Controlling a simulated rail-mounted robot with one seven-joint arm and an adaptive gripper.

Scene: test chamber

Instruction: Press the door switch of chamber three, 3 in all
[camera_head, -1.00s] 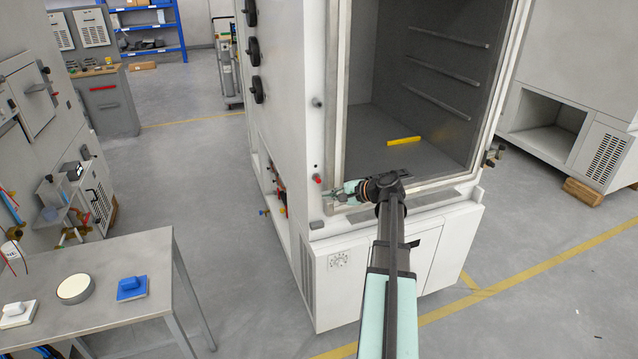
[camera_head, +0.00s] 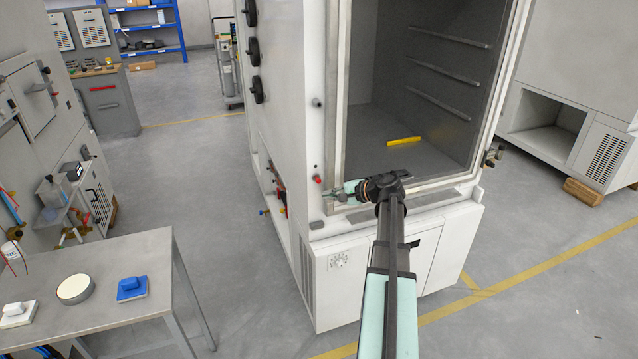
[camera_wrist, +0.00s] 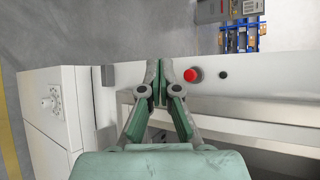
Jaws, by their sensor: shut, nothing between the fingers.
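The test chamber (camera_head: 310,150) stands open in the middle of the head view, its dark interior facing me. A red round button (camera_head: 317,180) sits on its front frame, left of the opening. The same red button shows larger in the wrist view (camera_wrist: 193,75), just right of my fingertips. My gripper (camera_head: 329,196) is at the lower left corner of the opening, just below and right of the button. In the wrist view my gripper (camera_wrist: 160,68) is shut and empty. I cannot tell whether the tips touch the frame. No chamber number is readable.
A yellow bar (camera_head: 404,141) lies on the chamber floor. A small dark knob (camera_wrist: 223,75) is beyond the red button, and a dark block (camera_wrist: 108,76) is on the other side of my fingers. A grey table (camera_head: 140,255) stands at the lower left. Open floor lies between.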

